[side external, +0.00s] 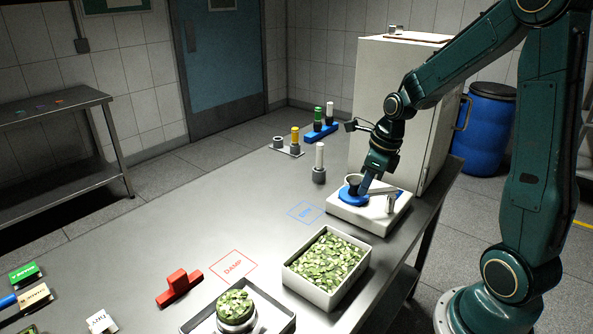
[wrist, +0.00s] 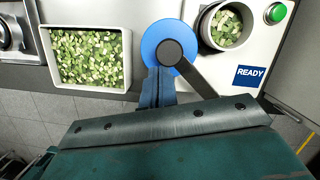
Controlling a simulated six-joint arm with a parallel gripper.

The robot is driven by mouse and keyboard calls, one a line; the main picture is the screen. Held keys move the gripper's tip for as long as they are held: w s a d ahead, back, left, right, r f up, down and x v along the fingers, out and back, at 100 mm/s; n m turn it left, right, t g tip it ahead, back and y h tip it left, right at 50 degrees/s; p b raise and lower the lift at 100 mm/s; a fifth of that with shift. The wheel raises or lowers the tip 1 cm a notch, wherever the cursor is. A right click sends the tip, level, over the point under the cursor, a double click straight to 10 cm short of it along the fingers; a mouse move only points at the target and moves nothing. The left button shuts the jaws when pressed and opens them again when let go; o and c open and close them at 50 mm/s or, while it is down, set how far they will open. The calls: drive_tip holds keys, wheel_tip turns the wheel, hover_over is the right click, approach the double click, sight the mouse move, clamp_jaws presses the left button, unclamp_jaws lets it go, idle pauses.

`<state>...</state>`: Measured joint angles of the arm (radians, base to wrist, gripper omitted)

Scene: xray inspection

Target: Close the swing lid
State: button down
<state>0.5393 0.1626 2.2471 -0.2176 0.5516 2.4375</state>
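The swing lid is a blue disc (wrist: 154,37) with a dark round hub (wrist: 170,52) and a dark bar (wrist: 204,80) running off it. It lies swung aside from the round cup (wrist: 226,25), which is uncovered and holds green pieces. In the side external view the blue lid (side external: 346,194) shows on the white instrument (side external: 368,217). My gripper (wrist: 157,72) has its fingers together at the lid's near edge, beside the hub and bar. In the side external view my gripper (side external: 363,190) is low over the lid; whether it touches cannot be told.
The instrument has a green button (wrist: 275,12) and a READY label (wrist: 250,77). A white bin of green pieces (side external: 326,266) stands in front of it. A grey cabinet (side external: 385,105) stands behind. Upright bottles (side external: 319,160) stand to the left. The table's middle is mostly clear.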

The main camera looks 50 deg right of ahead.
drive_tip(key=shift+w+d, duration=0.35)
drive_tip(key=shift+w, duration=0.2)
drive_tip(key=shift+w+d, duration=0.3)
drive_tip(key=shift+w, duration=0.25)
drive_tip(key=shift+w+d, duration=0.8)
drive_tip(key=shift+d, duration=0.05)
drive_tip(key=shift+w+d+m, duration=0.35)
drive_tip(key=shift+w+d, duration=0.05)
drive_tip(key=shift+d, duration=0.35)
drive_tip(key=shift+w+d+m, duration=0.35)
drive_tip(key=shift+d, duration=0.4)
drive_tip(key=shift+a, duration=0.1)
drive_tip(key=a, duration=0.1)
drive_tip(key=s+a, duration=0.2)
drive_tip(key=shift+a+f, duration=0.25)
drive_tip(key=shift+f, duration=0.05)
wheel_tip(320, 180, up, 10)
drive_tip(key=a, duration=0.2)
drive_tip(key=shift+s+f, duration=0.15)
drive_tip(key=shift+s, duration=0.3)
